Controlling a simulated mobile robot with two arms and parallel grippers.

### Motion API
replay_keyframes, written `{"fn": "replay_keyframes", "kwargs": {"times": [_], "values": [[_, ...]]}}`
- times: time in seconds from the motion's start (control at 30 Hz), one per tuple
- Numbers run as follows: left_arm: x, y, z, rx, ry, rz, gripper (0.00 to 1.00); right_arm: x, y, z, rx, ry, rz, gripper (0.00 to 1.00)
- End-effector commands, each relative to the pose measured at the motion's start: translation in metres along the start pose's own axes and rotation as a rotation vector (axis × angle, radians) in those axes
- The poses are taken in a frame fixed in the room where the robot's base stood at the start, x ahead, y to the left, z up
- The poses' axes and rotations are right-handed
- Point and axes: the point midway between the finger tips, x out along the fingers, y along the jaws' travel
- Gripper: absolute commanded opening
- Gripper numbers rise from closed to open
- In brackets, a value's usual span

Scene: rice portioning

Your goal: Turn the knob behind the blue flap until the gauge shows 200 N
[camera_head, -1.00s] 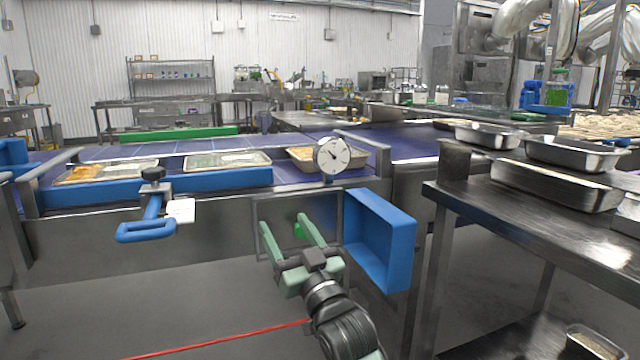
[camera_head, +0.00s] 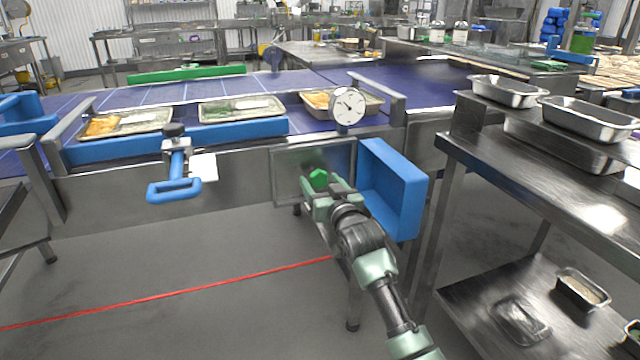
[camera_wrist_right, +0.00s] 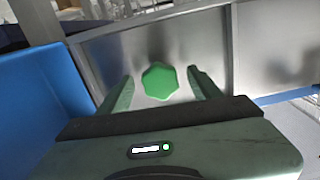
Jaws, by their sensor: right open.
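The green knob (camera_head: 318,178) sits on the metal panel below the conveyor edge. It also shows in the right wrist view (camera_wrist_right: 160,81) as a green, many-sided knob. The blue flap (camera_head: 396,190) stands swung open to the right of the panel. The round white gauge (camera_head: 347,106) is above the panel; its dark needle shows, but its figures are too small to read. My right gripper (camera_head: 322,184) is open in front of the knob. In the right wrist view its fingers (camera_wrist_right: 160,86) are on either side of the knob, with gaps on both sides. My left gripper is not in view.
A blue handle (camera_head: 174,190) with a white tag hangs from the conveyor edge at left. Several filled trays (camera_head: 242,109) lie on the belt. A steel table (camera_head: 560,170) with metal pans stands at right.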

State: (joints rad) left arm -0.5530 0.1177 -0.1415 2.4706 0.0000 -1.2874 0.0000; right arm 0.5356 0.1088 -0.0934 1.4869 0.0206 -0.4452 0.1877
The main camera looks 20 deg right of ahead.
Motion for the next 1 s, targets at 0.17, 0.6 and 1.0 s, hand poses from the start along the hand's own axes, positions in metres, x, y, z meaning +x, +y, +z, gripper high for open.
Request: {"fn": "replay_keyframes", "kwargs": {"times": [0.17,0.6,1.0], "values": [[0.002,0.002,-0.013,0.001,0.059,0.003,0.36,0.009,0.0,0.0,0.0,0.001,0.0,0.65],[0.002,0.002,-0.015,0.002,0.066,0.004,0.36,0.01,0.0,-0.001,0.0,0.002,-0.001,0.2],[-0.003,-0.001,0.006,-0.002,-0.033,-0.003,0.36,0.01,-0.001,-0.002,0.029,0.0,-0.001,0.02]]}}
